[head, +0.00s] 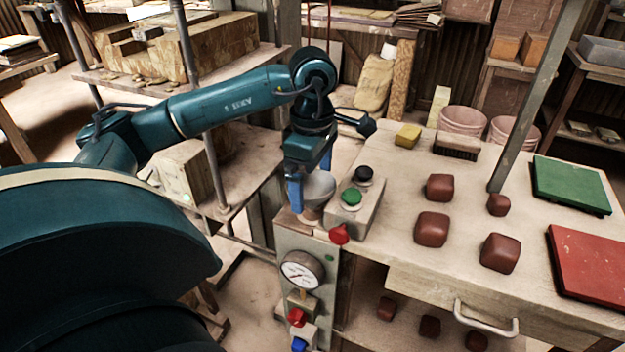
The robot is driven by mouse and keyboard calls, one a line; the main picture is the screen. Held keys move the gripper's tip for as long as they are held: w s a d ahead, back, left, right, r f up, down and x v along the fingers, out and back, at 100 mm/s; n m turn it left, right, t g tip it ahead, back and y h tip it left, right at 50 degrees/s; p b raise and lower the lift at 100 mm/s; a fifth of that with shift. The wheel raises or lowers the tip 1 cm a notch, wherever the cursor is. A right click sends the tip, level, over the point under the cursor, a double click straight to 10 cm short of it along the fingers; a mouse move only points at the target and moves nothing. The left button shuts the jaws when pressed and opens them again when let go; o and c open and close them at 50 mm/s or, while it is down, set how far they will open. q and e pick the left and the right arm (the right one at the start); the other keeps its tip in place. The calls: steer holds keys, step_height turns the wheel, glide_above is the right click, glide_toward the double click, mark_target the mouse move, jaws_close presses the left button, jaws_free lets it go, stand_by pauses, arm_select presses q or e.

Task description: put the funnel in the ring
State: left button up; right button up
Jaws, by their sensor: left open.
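A pale grey funnel (319,187) shows beside the green-button control box, at the left end of the workbench, partly behind my left gripper's finger. My left gripper (309,182) points down at the funnel, with its blue fingers open. One finger is in front of the funnel's left side and the other is by its far rim. Whether they touch it is not clear. The funnel's lower end is hard to make out, and I cannot tell a ring apart there. My right gripper is not in view.
The control box (354,210) carries a green button and a black knob. A red knob (339,234) and a gauge (302,270) are at the front. Several brown blocks (432,229) lie on the workbench (390,230). A grey post (520,120) stands at right.

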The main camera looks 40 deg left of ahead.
arm_select(q)
step_height(320, 180, up, 12)
steer(key=p, duration=0.3)
steer(key=shift+r, duration=0.15)
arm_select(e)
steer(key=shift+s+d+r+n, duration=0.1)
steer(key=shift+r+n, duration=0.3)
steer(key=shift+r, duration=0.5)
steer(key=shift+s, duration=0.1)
